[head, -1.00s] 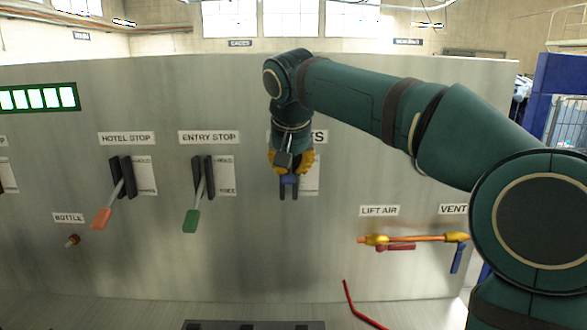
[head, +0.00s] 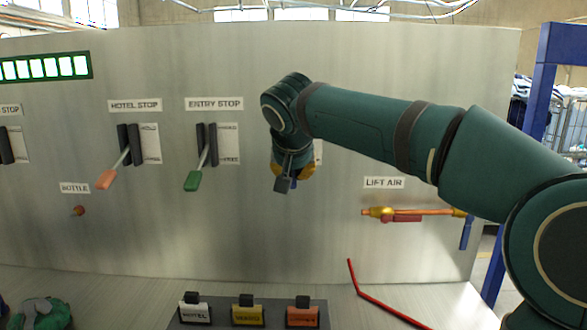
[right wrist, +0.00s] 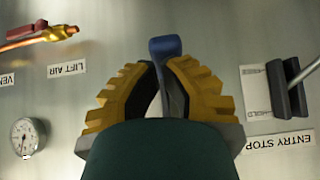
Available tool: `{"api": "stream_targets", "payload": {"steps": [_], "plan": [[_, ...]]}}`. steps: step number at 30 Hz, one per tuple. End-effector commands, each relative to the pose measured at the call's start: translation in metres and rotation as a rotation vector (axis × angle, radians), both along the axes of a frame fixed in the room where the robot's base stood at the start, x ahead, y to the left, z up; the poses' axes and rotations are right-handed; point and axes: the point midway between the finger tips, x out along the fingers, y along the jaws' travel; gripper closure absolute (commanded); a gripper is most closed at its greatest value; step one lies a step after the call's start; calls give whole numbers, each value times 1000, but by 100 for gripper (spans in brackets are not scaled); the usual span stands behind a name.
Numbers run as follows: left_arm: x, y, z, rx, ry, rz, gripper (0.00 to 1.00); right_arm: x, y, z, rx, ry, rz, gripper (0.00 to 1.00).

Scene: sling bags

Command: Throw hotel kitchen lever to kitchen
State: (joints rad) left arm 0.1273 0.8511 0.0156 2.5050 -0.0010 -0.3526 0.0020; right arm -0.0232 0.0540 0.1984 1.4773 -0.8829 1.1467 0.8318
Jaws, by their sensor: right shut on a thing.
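My right gripper (head: 293,176) is in front of the upright panel, right of the entry stop lever. Its yellow fingers are shut on a blue lever handle, which shows between them in the right wrist view (right wrist: 165,47). The label above that lever is hidden behind my arm. On the low console at the bottom of the head view is a white block marked HOTEL (head: 195,310). A yellow block (head: 247,312) and an orange block (head: 302,313) stand beside it; their lettering is too small to read surely.
The hotel stop lever (head: 107,178) has an orange handle, and the entry stop lever (head: 194,180) a green one. An orange pipe with yellow fittings (head: 385,213) runs under the LIFT AIR label. A bent red rod (head: 365,294) lies at the lower right. A green object (head: 42,313) shows at lower left.

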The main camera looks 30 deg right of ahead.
Motion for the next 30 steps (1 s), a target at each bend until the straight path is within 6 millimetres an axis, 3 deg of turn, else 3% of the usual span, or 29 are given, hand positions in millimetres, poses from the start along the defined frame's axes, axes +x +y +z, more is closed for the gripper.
{"api": "stream_targets", "payload": {"steps": [13, 25, 30], "plan": [[2, 0, -8, 1, -5, 2, 53, 2, -1, -12, 0, 0, 1, 100], [2, 0, -8, 1, -5, 2, 53, 2, -1, -11, 1, 0, 1, 100], [1, 0, 1, 0, -2, 1, 53, 1, -4, -1, 1, -2, 0, 100]]}}
